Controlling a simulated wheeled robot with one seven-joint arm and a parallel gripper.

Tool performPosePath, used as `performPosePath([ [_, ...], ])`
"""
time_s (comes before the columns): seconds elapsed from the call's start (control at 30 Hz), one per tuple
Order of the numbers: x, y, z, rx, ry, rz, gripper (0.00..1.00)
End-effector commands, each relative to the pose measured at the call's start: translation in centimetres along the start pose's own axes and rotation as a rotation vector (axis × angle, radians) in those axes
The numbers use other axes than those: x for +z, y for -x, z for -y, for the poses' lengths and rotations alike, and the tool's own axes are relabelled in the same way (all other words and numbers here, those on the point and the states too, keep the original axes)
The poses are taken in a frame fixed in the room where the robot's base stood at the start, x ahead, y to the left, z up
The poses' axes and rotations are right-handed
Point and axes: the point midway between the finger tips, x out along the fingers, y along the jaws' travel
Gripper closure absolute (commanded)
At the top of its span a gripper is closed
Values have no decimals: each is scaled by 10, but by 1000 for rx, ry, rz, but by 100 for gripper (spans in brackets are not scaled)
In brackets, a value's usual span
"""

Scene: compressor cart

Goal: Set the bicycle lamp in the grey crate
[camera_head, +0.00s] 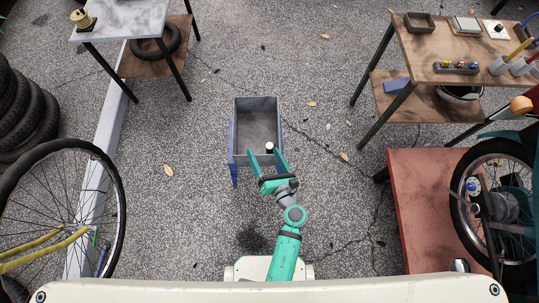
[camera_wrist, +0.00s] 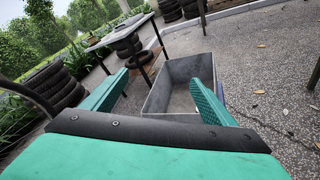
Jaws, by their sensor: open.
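The grey crate (camera_head: 255,122) stands open-topped in the middle of the head view, with blue parts at its sides; it also shows in the wrist view (camera_wrist: 177,96). A small white-and-black cylinder, which looks like the bicycle lamp (camera_head: 269,148), shows inside the crate's outline near its close right corner. It appears upright; I cannot tell for sure whether it touches the crate floor. My gripper (camera_head: 264,153) is open at the crate's near edge, its green fingers apart on either side of the lamp in the picture. Between the fingers in the wrist view (camera_wrist: 159,78) nothing is held.
A red bench (camera_head: 415,205) with a motorcycle wheel stands at the right. A wooden worktable (camera_head: 440,55) with tools is at the back right, a grey-topped table (camera_head: 125,18) at the back left. A bicycle wheel (camera_head: 62,205) and stacked tyres are at the left. Pavement around the crate is clear.

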Motion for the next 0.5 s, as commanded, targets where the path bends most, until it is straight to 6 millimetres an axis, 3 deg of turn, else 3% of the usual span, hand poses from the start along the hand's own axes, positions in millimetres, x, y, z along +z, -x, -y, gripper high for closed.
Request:
performPosePath([
  [0.03, 0, 18, -20, 15, -132, 37, 21],
  [0.2, 21, 73, -69, 66, -636, 174, 21],
  [0.5, 55, 175, -111, 114, -1578, 348, 21],
])
